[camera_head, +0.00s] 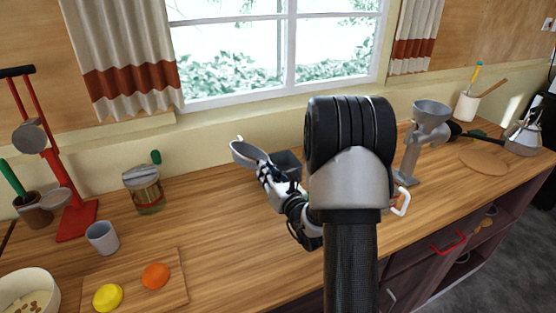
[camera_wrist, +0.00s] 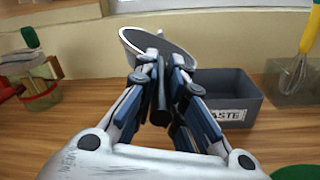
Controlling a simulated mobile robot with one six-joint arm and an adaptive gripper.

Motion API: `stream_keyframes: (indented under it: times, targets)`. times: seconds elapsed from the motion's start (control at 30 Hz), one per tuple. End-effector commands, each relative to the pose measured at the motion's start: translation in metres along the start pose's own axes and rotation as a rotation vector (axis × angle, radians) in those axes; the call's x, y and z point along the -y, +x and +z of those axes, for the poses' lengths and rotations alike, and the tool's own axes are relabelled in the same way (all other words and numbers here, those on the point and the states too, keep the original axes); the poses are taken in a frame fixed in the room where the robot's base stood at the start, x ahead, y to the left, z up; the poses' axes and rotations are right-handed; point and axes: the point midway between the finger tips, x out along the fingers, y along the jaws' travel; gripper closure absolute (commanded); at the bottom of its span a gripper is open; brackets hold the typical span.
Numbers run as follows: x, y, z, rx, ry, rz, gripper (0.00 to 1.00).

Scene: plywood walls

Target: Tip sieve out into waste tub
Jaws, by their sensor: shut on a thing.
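My gripper (camera_head: 270,176) is shut on the handle of the sieve and holds it up above the counter. The sieve (camera_head: 245,151) shows as a grey round bowl in the head view; in the wrist view its rim and mesh (camera_wrist: 160,45) appear tilted beyond my fingers (camera_wrist: 160,85). The waste tub (camera_wrist: 232,95) is a dark grey open box with a label ending in "ASTE". It stands on the counter to the right of the sieve. In the head view the tub (camera_head: 288,160) is partly hidden behind my arm.
A glass jar (camera_head: 147,193), grey cup (camera_head: 102,237), red press (camera_head: 75,215) and cutting board (camera_head: 178,290) with an orange and a lemon stand left. A grey grinder (camera_head: 428,125) stands right. A whisk (camera_wrist: 303,45) in a clear container is right of the tub.

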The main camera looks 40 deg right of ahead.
Motion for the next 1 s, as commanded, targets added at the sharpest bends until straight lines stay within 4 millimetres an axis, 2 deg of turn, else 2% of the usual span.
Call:
stream_keyframes:
  times: [0.03, 0.17, 1.0]
  targets:
    - [0.002, 0.0, 0.01, 0.002, 0.022, -0.002, 1.0]
    - [0.009, 0.0, 0.003, 0.001, 0.065, 0.001, 1.0]
    - [0.024, 0.0, 0.005, 0.002, 0.176, 0.001, 1.0]
